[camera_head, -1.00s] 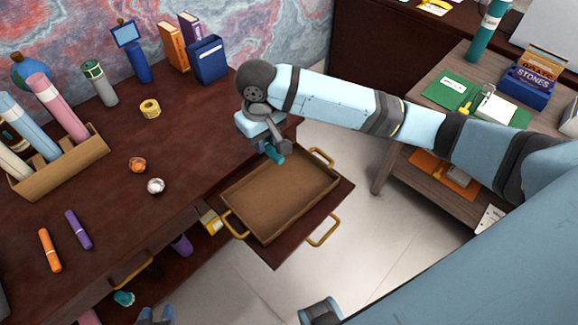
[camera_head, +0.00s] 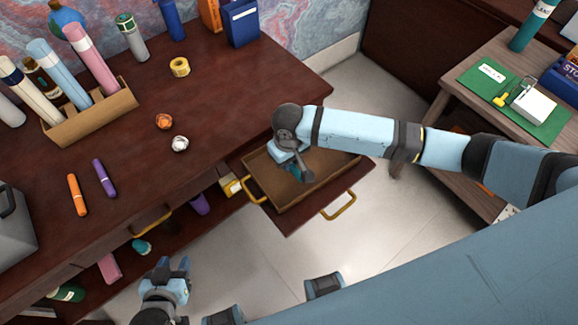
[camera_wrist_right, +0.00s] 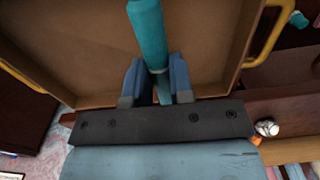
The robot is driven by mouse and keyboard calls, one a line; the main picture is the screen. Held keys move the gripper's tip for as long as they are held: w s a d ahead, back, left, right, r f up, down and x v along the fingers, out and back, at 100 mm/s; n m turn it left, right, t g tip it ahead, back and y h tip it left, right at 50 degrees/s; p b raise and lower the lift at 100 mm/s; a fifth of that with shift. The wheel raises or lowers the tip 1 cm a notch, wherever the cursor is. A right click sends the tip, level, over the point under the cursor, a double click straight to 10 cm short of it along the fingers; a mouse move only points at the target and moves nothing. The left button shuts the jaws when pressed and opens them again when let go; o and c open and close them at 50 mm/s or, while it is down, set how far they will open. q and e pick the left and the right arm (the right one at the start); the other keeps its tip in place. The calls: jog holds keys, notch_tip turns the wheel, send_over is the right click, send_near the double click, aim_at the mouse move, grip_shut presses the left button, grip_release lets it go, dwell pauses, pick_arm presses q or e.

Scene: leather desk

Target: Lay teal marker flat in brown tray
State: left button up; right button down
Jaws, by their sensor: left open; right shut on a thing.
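The brown tray (camera_head: 286,199) sits in the pulled-out drawer, with gold handles at its ends. My right gripper (camera_head: 302,172) is over the tray, pointing down, and hides part of its inside. In the right wrist view its fingers (camera_wrist_right: 157,82) are shut on the teal marker (camera_wrist_right: 149,38), with the tray floor (camera_wrist_right: 85,45) behind it. I cannot tell whether the marker touches the floor. The arm hides most of the marker in the head view. My left gripper (camera_head: 173,268) is open and empty at the bottom, in front of the desk.
The desk top holds an orange marker (camera_head: 77,195), a purple marker (camera_head: 104,178), two crumpled balls, yellow tape (camera_head: 180,67) and a wooden holder (camera_head: 92,117) with bottles. A side table (camera_head: 455,95) stands right. Items lie on the shelf below the desk.

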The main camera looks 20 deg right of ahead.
jog(key=shift+f, duration=2)
jog(key=c, duration=1)
grip_release()
jog(key=shift+f, duration=0.1)
notch_tip(320, 180, up, 12)
jog(key=shift+r, duration=0.15)
